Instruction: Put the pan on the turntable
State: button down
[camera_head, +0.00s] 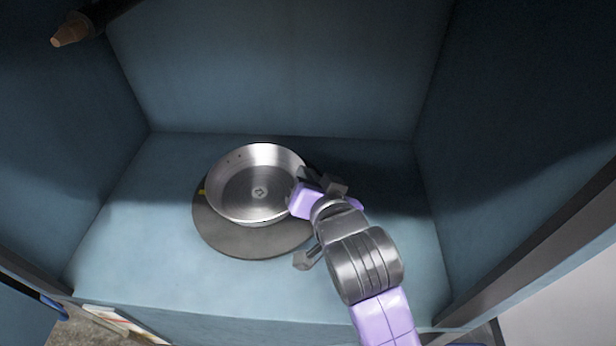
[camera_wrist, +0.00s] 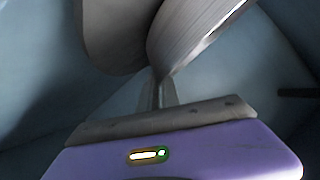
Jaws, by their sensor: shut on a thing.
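The pan (camera_head: 257,186) is a round shiny metal dish, seen from above in the head view over the grey round turntable (camera_head: 247,240). It covers the back of the turntable, whose front part stays bare. I cannot tell whether the pan touches the turntable. My gripper (camera_head: 299,190) is at the pan's right edge; its fingertips are hidden in the head view. In the wrist view my gripper (camera_wrist: 158,88) is shut on the rim of the pan (camera_wrist: 195,35). The turntable's dark disc (camera_wrist: 112,35) shows beside the pan there.
The turntable stands on the pale blue floor (camera_head: 130,235) of a box-like booth. Blue walls close the left, back (camera_head: 275,70) and right (camera_head: 510,130). A dark rod with a copper tip (camera_head: 70,32) juts in at the upper left. Floor left of the turntable is clear.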

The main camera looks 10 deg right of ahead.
jog(key=shift+f, duration=0.15)
jog(key=c, duration=2)
grip_release()
jog(key=shift+f, duration=0.15)
jog(key=o, duration=0.4)
jog(key=shift+o, duration=0.2)
jog(key=shift+s+r, duration=0.1)
jog(key=shift+r, duration=0.1)
jog(key=v, duration=1.1)
jog(key=shift+s+r+p, duration=0.2)
jog(key=shift+s+p, duration=0.15)
jog(key=shift+p, duration=0.1)
